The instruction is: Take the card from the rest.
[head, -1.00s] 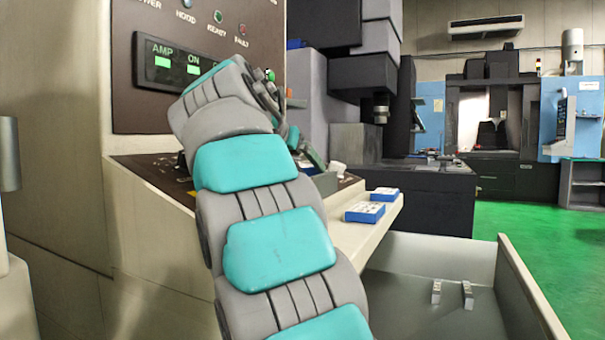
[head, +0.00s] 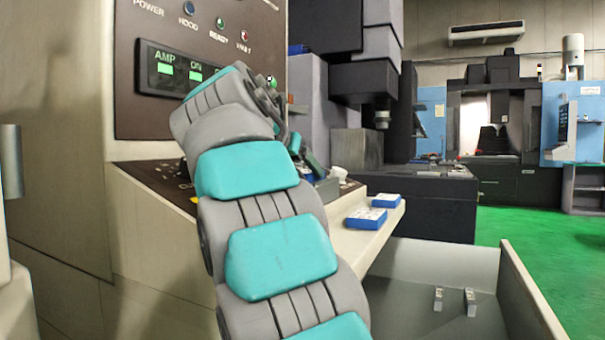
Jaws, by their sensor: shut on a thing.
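My arm rises through the middle of the head view and bends over at the panel. My gripper (head: 298,150) shows only in part behind the arm's end, low over the console shelf, and its fingertips are mostly hidden. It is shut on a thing. A dark green, tilted flat piece (head: 314,162) shows just beside it and looks like the card, though its edges are hard to make out. A small grey block (head: 327,187) below it may be the rest. Whether the card touches this block cannot be told.
The upright panel (head: 215,45) with lamps and a lit display stands close behind my arm. A small white item (head: 339,173) is right of the gripper. Two blue boxes (head: 366,218) lie on the shelf. An open grey tray (head: 400,300) with two small metal pieces is at lower right.

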